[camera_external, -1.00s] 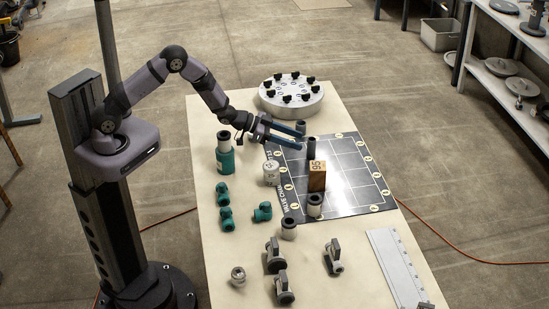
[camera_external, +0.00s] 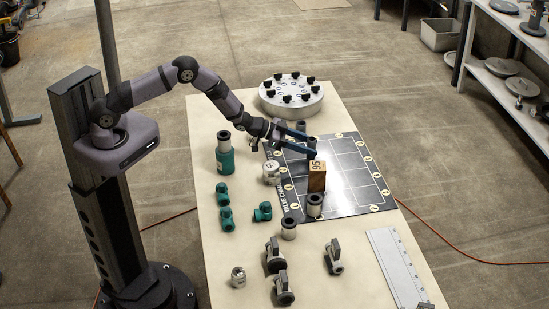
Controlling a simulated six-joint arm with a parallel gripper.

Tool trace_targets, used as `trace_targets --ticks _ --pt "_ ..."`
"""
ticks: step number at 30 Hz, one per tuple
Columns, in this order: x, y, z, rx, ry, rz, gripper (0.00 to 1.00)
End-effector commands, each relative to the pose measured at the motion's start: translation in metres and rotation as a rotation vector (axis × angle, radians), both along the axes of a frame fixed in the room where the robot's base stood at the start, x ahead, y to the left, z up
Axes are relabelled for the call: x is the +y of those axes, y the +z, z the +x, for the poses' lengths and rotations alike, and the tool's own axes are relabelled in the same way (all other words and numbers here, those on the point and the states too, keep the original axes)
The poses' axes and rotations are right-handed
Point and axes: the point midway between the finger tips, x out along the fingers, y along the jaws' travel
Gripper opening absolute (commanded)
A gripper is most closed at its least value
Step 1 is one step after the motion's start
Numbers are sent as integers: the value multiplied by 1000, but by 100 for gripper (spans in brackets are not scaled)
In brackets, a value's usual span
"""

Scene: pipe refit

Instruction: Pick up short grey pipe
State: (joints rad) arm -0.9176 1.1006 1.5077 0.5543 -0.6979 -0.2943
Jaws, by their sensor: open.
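My gripper (camera_external: 310,146) is open, with its two blue fingers reaching right over the black grid mat (camera_external: 345,165). A dark grey upright pipe piece (camera_external: 312,142) shows between or just behind the fingertips, partly hidden by them; I cannot tell if they touch it. Another dark grey piece (camera_external: 301,126) stands just behind the far finger. Two short light grey pipes with dark ends stand nearer the camera: one on the mat (camera_external: 314,206), one by its near left corner (camera_external: 289,229). I cannot tell which is the task's pipe.
A wooden block (camera_external: 317,177) stands on the mat just in front of the fingertips. A green-based cylinder (camera_external: 225,155), a pale cap (camera_external: 271,171), green fittings (camera_external: 263,212) and valves (camera_external: 333,257) stand around. A round knobbed plate (camera_external: 291,94) is behind.

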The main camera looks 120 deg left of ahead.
Motion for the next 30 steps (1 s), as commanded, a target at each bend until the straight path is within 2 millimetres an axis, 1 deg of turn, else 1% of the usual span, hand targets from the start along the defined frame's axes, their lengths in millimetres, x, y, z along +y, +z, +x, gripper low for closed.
trace_targets --ticks 6,14,15,20,21,30 --pt "5 -5 10 1 -1 0 46" --pt "6 -6 11 1 0 0 46" --pt "6 -6 11 1 0 0 44" --pt "6 -6 11 1 0 0 6" --pt "6 -6 10 1 0 0 3" --pt "6 -4 11 0 0 1 3"
